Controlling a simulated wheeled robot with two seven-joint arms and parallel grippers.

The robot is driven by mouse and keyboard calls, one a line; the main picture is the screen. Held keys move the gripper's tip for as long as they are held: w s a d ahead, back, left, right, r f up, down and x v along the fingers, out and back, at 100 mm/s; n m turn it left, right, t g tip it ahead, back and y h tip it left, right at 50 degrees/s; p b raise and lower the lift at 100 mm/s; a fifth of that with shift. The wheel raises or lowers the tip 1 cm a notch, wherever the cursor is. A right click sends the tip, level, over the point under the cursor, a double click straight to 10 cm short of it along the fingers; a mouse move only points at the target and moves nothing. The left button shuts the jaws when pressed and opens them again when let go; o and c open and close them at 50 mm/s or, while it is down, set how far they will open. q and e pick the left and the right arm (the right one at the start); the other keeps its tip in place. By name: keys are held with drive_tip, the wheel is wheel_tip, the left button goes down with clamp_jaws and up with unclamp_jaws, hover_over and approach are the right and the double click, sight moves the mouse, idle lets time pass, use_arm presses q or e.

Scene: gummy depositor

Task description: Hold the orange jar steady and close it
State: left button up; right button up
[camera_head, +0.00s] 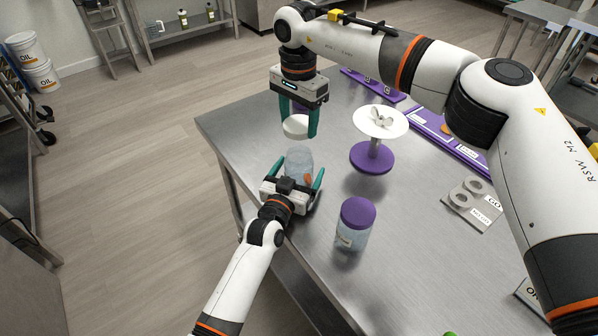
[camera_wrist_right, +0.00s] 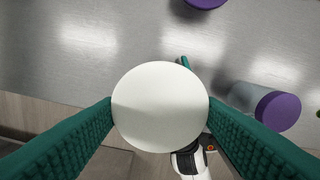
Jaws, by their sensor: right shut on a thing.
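A clear jar (camera_head: 299,160) with something orange low in it stands near the left edge of the steel table. My left gripper (camera_head: 299,174) has its green fingers on either side of this jar; whether they press on it is unclear. My right gripper (camera_head: 299,130) is shut on a round white lid (camera_head: 295,126), held above the jar and apart from it. In the right wrist view the lid (camera_wrist_right: 160,106) sits between both green fingers and hides the jar.
A purple-lidded jar (camera_head: 355,222) stands to the right of my left gripper. A purple stand with a white disc (camera_head: 380,121) is behind it. A grey plate with round holes (camera_head: 470,200) and purple trays (camera_head: 445,135) lie farther right.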

use_arm(q)
drive_tip(key=shift+w, duration=0.1)
drive_tip(key=c, duration=1.5)
use_arm(e)
hover_over(299, 147)
drive_tip(key=s, duration=0.3)
drive_tip(key=shift+w+f, duration=0.2)
drive_tip(key=shift+f, duration=2.25)
drive_tip(key=shift+f, duration=0.1)
drive_tip(key=shift+a+f, duration=0.1)
drive_tip(key=shift+f, duration=0.7)
drive_tip(key=shift+f, duration=0.55)
